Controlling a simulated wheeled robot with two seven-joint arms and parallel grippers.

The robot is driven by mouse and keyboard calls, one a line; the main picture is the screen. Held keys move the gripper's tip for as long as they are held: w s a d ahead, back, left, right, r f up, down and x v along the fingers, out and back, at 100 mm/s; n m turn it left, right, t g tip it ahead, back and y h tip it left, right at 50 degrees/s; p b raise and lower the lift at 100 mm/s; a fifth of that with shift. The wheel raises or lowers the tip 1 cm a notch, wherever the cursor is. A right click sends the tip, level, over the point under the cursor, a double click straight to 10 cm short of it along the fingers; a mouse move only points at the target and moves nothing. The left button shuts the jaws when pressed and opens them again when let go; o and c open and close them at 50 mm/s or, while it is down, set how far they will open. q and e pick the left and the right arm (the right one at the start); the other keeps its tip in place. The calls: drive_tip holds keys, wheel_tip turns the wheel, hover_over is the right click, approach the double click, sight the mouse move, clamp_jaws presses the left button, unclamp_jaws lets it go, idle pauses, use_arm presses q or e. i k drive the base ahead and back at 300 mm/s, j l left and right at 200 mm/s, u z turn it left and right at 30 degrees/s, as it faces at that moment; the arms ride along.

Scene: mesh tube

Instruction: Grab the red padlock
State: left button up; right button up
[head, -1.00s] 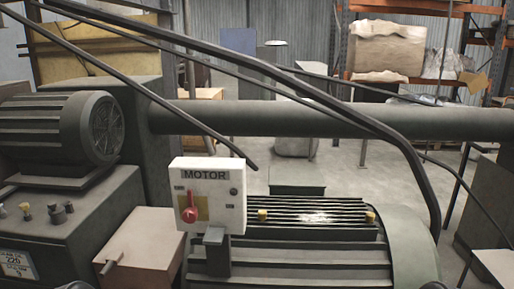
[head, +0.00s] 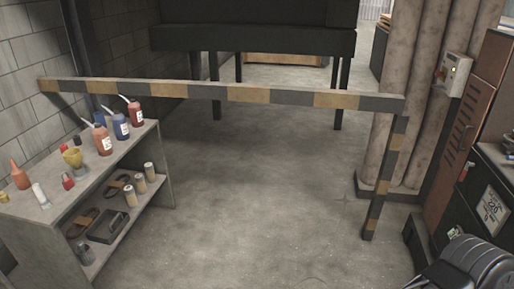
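I cannot make out a red padlock for certain. A small red object (head: 68,181) stands on the top of a grey shelf unit (head: 150,142) at the left of the head view. It is too small to tell whether it is a padlock. Neither of my grippers shows in the head view.
Spouted bottles (head: 121,125), a yellow cup (head: 72,157) and an orange-red bottle (head: 20,175) share the shelf top. Cans (head: 130,195) and a dark box (head: 107,226) are below. A striped barrier (head: 248,94) crosses ahead. A control box (head: 454,73) is right. The middle floor is clear.

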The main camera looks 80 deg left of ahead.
sight(69, 184)
drive_tip(key=u, duration=4.2)
drive_tip(key=i+z, duration=0.15)
drive_tip(key=z, duration=0.2)
drive_tip(key=i+j+z, duration=0.1)
drive_tip(key=z, duration=0.25)
drive_tip(key=i+j+z, duration=0.1)
drive_tip(key=z, duration=0.3)
drive_tip(key=i+j+z, duration=0.1)
drive_tip(key=i+j, duration=0.15)
drive_tip(key=i+j+z, duration=0.1)
drive_tip(key=j, duration=0.3)
drive_tip(key=i+j, duration=0.35)
drive_tip(key=i+j+z, duration=0.15)
drive_tip(key=j, duration=0.2)
drive_tip(key=i+j+z, duration=0.1)
drive_tip(key=i+j, duration=0.15)
drive_tip(key=j, duration=0.1)
